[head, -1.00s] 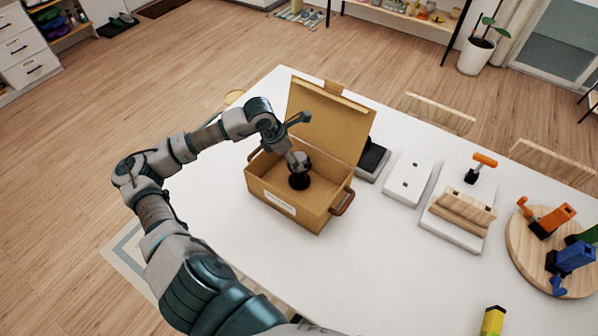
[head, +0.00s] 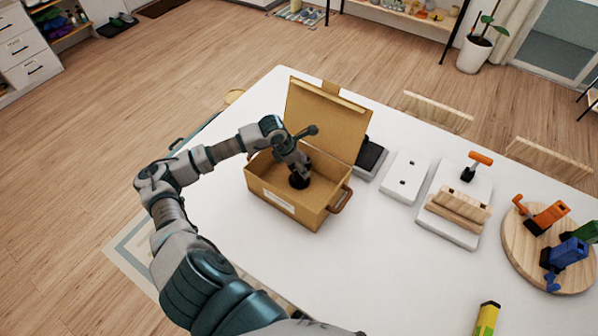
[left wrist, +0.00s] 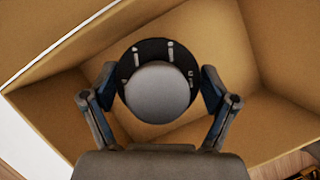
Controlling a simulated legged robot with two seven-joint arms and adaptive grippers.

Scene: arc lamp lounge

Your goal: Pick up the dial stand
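The dial stand (head: 299,182) is a dark round piece inside the open cardboard box (head: 282,207). In the left wrist view the dial stand (left wrist: 160,92) shows from above as a black disc with white marks and a grey round knob. My left gripper (head: 298,172) reaches down into the box right over it. In the left wrist view the fingers of my left gripper (left wrist: 159,85) are spread wide, one on each side of the disc. Whether they touch it cannot be told. My right gripper is not in view.
The box's lid (head: 325,118) stands up at the back, and a brown handle (head: 341,199) is on its right side. Right of it on the white table (head: 380,250) are a dark pad (head: 371,157), a white plate (head: 405,177), a wooden block holder (head: 459,209) and a round board (head: 518,255).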

